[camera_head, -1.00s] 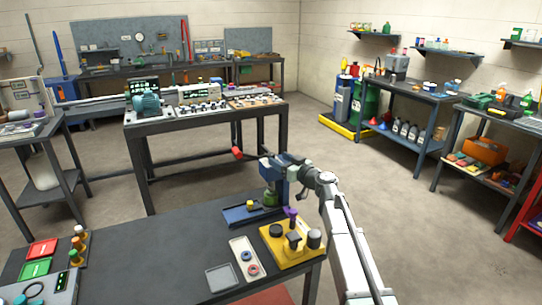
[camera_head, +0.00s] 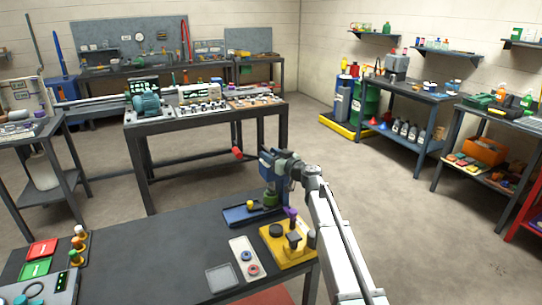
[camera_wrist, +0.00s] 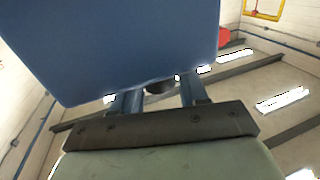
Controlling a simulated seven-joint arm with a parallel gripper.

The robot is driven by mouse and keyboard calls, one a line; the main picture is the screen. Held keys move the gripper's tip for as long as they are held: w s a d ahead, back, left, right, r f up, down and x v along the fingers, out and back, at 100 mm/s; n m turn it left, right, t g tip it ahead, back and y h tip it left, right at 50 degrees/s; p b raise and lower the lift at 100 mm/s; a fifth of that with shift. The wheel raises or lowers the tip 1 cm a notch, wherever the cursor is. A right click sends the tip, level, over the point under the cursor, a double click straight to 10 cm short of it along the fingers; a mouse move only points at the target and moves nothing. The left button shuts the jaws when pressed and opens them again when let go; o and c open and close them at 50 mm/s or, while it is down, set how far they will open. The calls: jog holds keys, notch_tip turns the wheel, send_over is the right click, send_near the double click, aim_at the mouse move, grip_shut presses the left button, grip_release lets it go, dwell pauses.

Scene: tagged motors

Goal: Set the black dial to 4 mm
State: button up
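A blue press-like unit (camera_head: 268,170) stands on a blue base at the back of the near table, with a green part (camera_head: 270,198) low on it. My gripper (camera_head: 285,164) is at the upper right side of this unit. In the wrist view the unit's flat blue face (camera_wrist: 130,40) fills the upper part. My two fingers (camera_wrist: 160,99) are apart there, with a small dark round part (camera_wrist: 160,87), perhaps the black dial, between them. I see small gaps beside it. No scale or mark can be read.
A white tray with rings (camera_head: 244,250) and an empty grey tray (camera_head: 221,277) lie nearby. The middle of the near table (camera_head: 150,250) is clear.

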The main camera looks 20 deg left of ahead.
jog(key=c, duration=0.6)
jog(key=shift+n+g, duration=0.3)
jog(key=shift+g, duration=0.1)
jog(key=n+g, duration=0.1)
jog(key=g+y, duration=0.1)
jog(key=n+g, duration=0.1)
jog(key=shift+w+n+g+y, duration=0.25)
jog(key=shift+n+g+y, duration=0.05)
jog(key=shift+g+y, duration=0.1)
jog(key=n+g, duration=0.2)
jog(key=g, duration=0.1)
jog(key=n+g, duration=0.2)
jog(key=g, duration=0.2)
jog(key=shift+a, duration=0.1)
jog(key=n+g+h, duration=0.1)
jog(key=n+g, duration=0.1)
jog(key=g, duration=0.1)
jog(key=n+g, duration=0.2)
jog(key=g, duration=0.1)
jog(key=shift+n+h, duration=0.4)
jog(key=shift+s+n+g+h, duration=0.2)
jog(key=shift+n+g+h, duration=1.15)
jog(key=shift+g, duration=0.65)
jog(key=shift+n, duration=0.25)
